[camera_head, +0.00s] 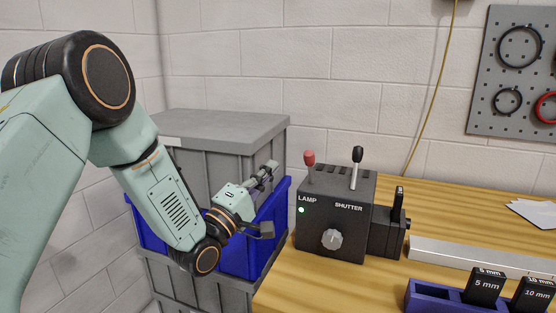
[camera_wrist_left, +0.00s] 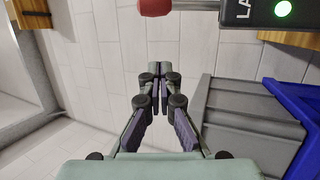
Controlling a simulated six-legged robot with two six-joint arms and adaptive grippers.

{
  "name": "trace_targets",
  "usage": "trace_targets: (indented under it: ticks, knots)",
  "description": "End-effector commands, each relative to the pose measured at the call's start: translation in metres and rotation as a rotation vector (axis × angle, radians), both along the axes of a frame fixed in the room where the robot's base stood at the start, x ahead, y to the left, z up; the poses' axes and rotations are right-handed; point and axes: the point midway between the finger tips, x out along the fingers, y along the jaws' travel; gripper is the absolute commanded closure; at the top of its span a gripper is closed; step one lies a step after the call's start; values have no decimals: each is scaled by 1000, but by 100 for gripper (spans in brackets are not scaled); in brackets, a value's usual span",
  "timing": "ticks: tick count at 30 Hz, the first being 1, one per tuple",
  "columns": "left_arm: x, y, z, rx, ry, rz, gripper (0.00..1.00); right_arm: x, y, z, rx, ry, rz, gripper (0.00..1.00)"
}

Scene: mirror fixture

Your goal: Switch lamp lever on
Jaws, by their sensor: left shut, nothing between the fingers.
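The lamp lever (camera_head: 309,160) has a red knob and stands on top of the dark control box (camera_head: 331,220), above the word LAMP. Its red knob also shows at the top edge of the left wrist view (camera_wrist_left: 155,7). A small light (camera_head: 301,210) under LAMP glows green. My left gripper (camera_head: 272,167) is shut and empty, to the left of the red knob and apart from it. In the left wrist view its fingertips (camera_wrist_left: 160,68) are together, pointing at the wall. My right gripper is not in view.
A black-knobbed shutter lever (camera_head: 357,167) stands right of the lamp lever. Blue (camera_head: 270,230) and grey (camera_head: 225,130) crates stand left of the wooden table (camera_head: 440,190). A metal rail (camera_head: 470,256) and a blue holder with labelled blocks (camera_head: 435,296) lie at the right.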

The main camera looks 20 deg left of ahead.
Motion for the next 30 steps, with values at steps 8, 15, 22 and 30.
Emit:
trace_targets:
  ticks: [8, 15, 22, 30]
  knots:
    - [-36, 11, -16, -2, 1, 3, 100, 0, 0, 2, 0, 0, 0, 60]
    - [-43, 13, -19, 1, 0, 0, 100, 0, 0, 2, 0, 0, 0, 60]
    - [-42, 14, -19, 1, 0, 0, 100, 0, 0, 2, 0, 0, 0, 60]
    - [-42, 14, -19, 1, 0, 0, 100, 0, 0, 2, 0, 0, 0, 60]
